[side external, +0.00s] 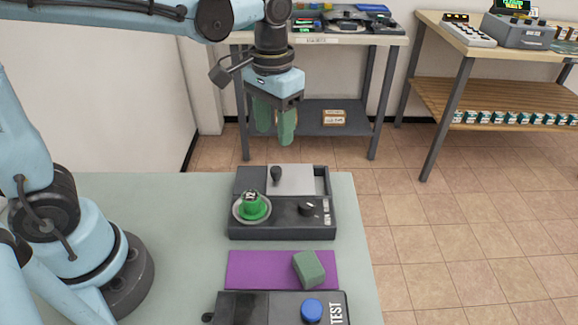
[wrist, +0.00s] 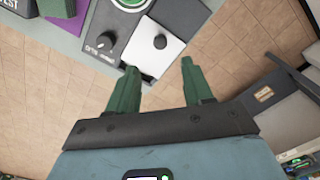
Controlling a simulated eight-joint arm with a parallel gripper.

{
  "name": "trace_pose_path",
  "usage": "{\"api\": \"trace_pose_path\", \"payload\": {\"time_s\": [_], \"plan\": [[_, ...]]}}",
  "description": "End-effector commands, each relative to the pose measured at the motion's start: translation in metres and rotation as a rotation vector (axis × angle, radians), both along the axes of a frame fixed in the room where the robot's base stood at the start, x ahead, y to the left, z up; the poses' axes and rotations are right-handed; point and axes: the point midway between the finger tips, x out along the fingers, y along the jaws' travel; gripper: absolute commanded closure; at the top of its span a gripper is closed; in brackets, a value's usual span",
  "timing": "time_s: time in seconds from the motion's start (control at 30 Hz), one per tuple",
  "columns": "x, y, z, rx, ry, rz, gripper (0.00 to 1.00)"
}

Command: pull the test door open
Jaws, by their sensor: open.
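A dark box marked TEST (side external: 336,312) is at the front edge of the table in the side external view, partly cut off by the frame. A dark panel (side external: 245,308) covers its left part, with a small black knob (side external: 208,317) at the left edge. A blue round button (side external: 312,310) is on its right part. In the wrist view only a corner of the TEST box (wrist: 9,5) shows at top left. My gripper (side external: 275,138) hangs open and empty above the far edge of the table, well away from the TEST box. Its two green fingers are apart in the wrist view (wrist: 158,67).
A grey box (side external: 282,232) with a pale panel (side external: 292,180), black knob and dial stands mid-table; a green object (side external: 252,207) sits on it. A green block (side external: 309,268) rests on a purple mat (side external: 255,270) between the boxes. Workbenches (side external: 450,28) stand behind.

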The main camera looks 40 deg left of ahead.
Motion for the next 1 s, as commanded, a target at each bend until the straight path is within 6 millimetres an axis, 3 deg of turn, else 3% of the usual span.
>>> {"api": "trace_pose_path", "payload": {"time_s": [0.53, 0.73, 1.0], "plan": [[0.001, 0.000, -0.079, 0.000, -0.002, 0.000, 0.49], [0.000, 0.000, -0.092, 0.000, -0.002, 0.000, 0.49], [0.000, 0.000, -0.095, 0.000, -0.002, 0.000, 0.49]]}}
